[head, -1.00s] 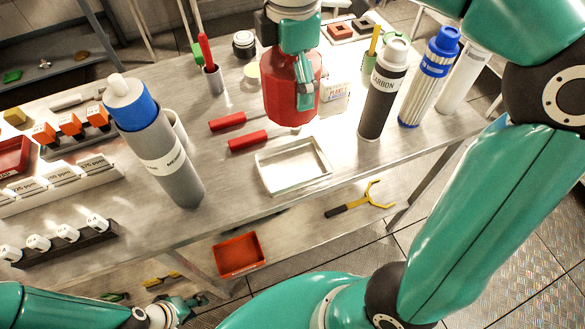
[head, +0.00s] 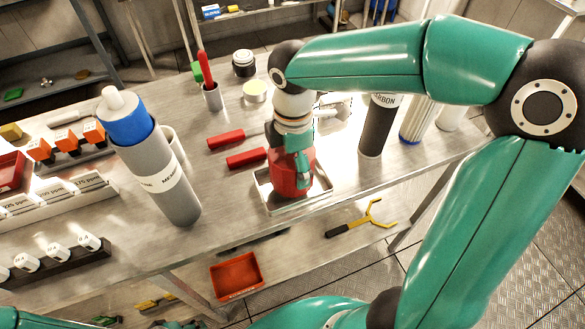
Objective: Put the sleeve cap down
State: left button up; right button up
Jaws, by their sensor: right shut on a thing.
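The red sleeve cap (head: 284,182) is a wide red cylinder. It is upright in or just above the shallow metal tray (head: 322,203) near the table's front edge; I cannot tell whether it touches the tray floor. My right gripper (head: 301,172) points down from above and is shut on the sleeve cap. The gripper and arm hide part of the cap and the back of the tray. Only a sliver of my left gripper (head: 180,325) shows at the bottom edge, too little to tell its state.
A grey cylinder with a blue and white top (head: 165,180) stands left of the tray. Two red-handled tools (head: 246,158) lie behind the tray. A black carbon cartridge (head: 377,128) and white cartridges stand to the right. An orange bin (head: 238,276) is on the lower shelf.

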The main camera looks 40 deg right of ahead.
jog(key=shift+f, duration=1.25)
jog(key=shift+f, duration=0.1)
jog(key=o, duration=0.8)
jog(key=shift+w+r, duration=0.1)
jog(key=shift+r, duration=0.2)
notch_tip(320, 180, up, 12)
jog(key=shift+f+p, duration=0.15)
jog(key=shift+p, duration=0.4)
